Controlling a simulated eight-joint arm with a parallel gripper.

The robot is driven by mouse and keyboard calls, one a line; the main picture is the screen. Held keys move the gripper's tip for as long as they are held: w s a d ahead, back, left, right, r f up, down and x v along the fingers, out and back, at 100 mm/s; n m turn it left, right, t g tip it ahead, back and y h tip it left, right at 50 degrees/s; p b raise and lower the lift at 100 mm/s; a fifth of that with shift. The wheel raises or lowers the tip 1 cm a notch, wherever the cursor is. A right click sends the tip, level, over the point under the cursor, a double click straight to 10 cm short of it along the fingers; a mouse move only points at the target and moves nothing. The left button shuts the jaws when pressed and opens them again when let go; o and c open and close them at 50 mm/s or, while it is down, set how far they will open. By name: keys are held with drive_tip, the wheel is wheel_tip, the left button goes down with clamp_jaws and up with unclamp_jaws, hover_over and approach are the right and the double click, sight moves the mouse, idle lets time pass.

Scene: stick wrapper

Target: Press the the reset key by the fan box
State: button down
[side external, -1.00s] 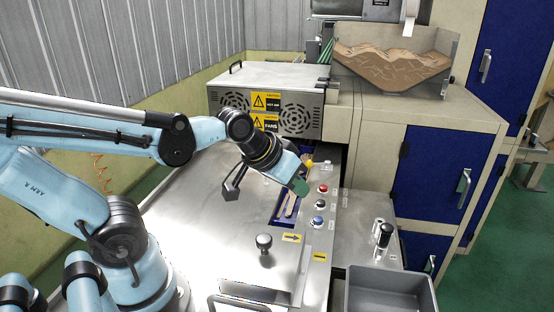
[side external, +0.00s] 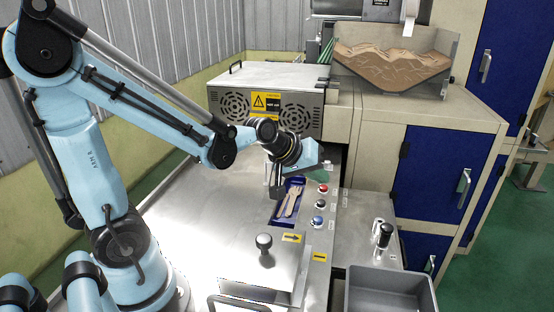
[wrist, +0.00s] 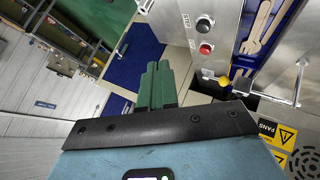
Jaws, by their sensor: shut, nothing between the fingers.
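My gripper (wrist: 158,85) shows in the wrist view as two green fingers closed together with nothing between them. In the side view my wrist hangs over the panel strip just in front of the fan box (side external: 270,100), and the fingertips are hard to make out. A yellow knob (wrist: 224,82) shows in the wrist view, right of the fingers and apart from them; in the side view my wrist hides it. A red button (side external: 323,188), a black button (side external: 320,203) and a blue button (side external: 318,221) run along the strip.
A blue recess (side external: 282,211) with wooden cutlery (side external: 293,200) lies left of the buttons. A grey bin (side external: 390,292) is at the lower right. The steel top at left is bare.

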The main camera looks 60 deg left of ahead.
sight(314, 219)
drive_tip(key=shift+f, duration=0.1)
drive_tip(key=shift+f, duration=4.3)
drive_tip(key=shift+r, duration=2.5)
drive_tip(key=s+d+r+m+g, duration=0.1)
drive_tip(key=s+d+r+m, duration=0.1)
drive_tip(key=s+r+m, duration=0.1)
drive_tip(key=s+d+r+m+g, duration=0.1)
drive_tip(key=s+d+r+m, duration=0.1)
drive_tip(key=s+m, duration=0.3)
drive_tip(key=s+r, duration=0.1)
drive_tip(key=s, duration=0.2)
drive_tip(key=shift+s, duration=0.25)
